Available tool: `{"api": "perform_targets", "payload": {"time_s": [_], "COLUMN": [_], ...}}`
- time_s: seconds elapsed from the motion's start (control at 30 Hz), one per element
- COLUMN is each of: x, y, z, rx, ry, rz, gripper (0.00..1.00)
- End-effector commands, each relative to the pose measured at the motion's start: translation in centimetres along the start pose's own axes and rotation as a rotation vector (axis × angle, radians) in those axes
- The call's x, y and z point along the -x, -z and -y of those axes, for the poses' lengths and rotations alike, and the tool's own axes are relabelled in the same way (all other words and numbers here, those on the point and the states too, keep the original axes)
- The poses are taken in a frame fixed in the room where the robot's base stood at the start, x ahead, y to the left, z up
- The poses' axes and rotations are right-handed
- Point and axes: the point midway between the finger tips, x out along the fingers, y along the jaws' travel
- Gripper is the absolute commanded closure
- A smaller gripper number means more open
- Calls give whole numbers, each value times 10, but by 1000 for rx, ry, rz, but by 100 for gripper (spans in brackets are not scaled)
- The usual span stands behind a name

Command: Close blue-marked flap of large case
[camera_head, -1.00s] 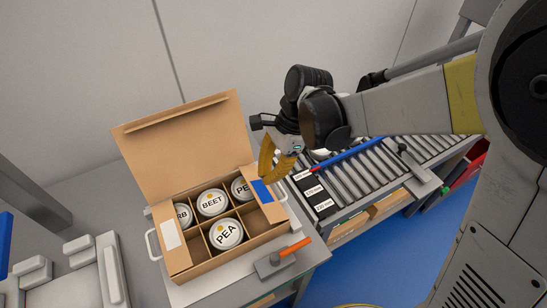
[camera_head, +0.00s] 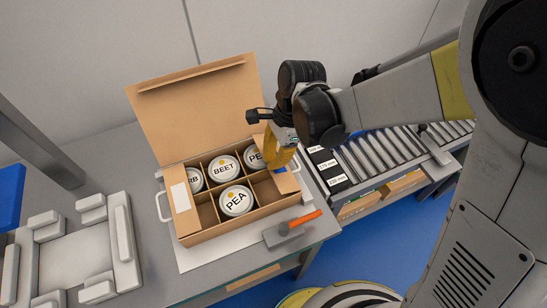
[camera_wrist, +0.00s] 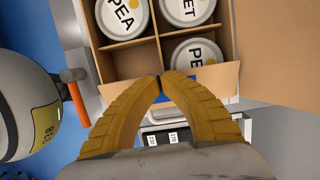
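The large case (camera_head: 240,226) is an open cardboard box on the grey table, with labelled cans in its compartments. Its blue-marked flap (camera_head: 287,183) is on the right side and leans inward over the right compartments; whether it lies fully flat is unclear. The blue mark is partly hidden by my gripper (camera_head: 283,168), which is at the flap. In the wrist view my fingertips (camera_wrist: 160,79) meet at the flap (camera_wrist: 218,78), with nothing visible between them. Contact seems likely but cannot be confirmed.
The tall back flap (camera_head: 200,105) stands upright behind my gripper. The left flap (camera_head: 181,197) bears a white label. An orange-handled tool (camera_head: 292,228) lies in front of the case. A white tray (camera_head: 80,250) is at left; a roller conveyor (camera_head: 390,155) is at right.

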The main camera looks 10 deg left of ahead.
Motion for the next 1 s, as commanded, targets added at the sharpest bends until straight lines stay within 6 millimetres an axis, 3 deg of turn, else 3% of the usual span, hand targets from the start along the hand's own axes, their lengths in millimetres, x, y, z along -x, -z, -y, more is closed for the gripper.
{"api": "perform_targets", "payload": {"time_s": [0.27,0.67,1.0], "x": [-15,-12,2], "y": [-3,-4,-8], "z": [0,0,0], "rx": [1,0,0], "ry": [3,2,2], "rz": [-148,-145,-145], "gripper": [100,100,100]}}
